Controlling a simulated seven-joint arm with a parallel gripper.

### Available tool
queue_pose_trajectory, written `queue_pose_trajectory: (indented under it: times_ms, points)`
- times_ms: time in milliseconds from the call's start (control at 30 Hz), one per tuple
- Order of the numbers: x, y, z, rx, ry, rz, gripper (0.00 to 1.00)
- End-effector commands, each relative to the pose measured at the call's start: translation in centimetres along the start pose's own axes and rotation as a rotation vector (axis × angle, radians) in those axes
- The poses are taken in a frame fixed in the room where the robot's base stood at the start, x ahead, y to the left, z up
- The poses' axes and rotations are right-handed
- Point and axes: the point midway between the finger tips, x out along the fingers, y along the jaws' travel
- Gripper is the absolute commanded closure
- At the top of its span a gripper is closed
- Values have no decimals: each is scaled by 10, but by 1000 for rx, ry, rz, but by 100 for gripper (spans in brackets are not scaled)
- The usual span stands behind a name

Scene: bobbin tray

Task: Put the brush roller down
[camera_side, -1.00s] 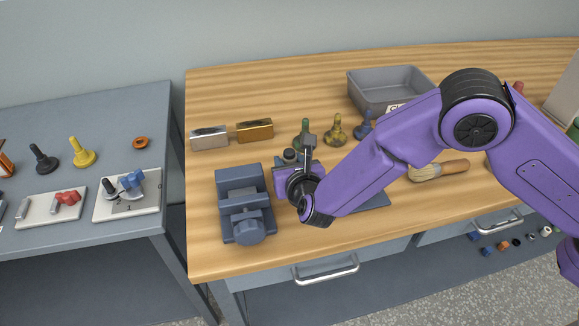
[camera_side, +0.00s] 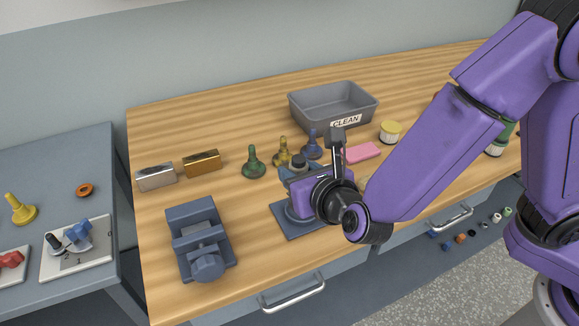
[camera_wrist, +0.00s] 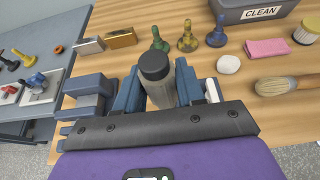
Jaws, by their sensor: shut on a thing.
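The brush roller, a grey cylinder with a black cap, stands upright between my gripper's blue fingers (camera_wrist: 157,92) in the wrist view. Its black cap (camera_wrist: 153,66) is at the top. In the side view the cap (camera_side: 299,161) shows just above my gripper (camera_side: 298,175), which is shut on the roller. A blue-grey square plate (camera_side: 284,222) lies on the bench below my gripper. A round raised part on the plate is partly covered by my gripper. The roller's lower end is hidden, so I cannot tell whether it touches anything.
A blue vise (camera_side: 201,240) stands left of my gripper. Green (camera_side: 253,166), yellow (camera_side: 283,152) and blue (camera_side: 312,147) knobbed pieces stand behind it. A grey bin marked CLEAN (camera_side: 333,106) is further back.

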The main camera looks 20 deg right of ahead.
Motion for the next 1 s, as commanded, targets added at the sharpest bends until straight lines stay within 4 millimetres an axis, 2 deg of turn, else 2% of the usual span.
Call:
queue_pose_trajectory:
  times_ms: [200, 367, 467, 700, 1000]
  points:
    - [-3, -6, 2, 1, -1, -4, 92]
    - [17, -30, 10, 18, -2, -39, 92]
    - [38, -60, 20, 37, -5, -80, 92]
    - [84, -151, 40, 87, -10, -190, 92]
    - [115, -276, 54, 142, -10, -327, 92]
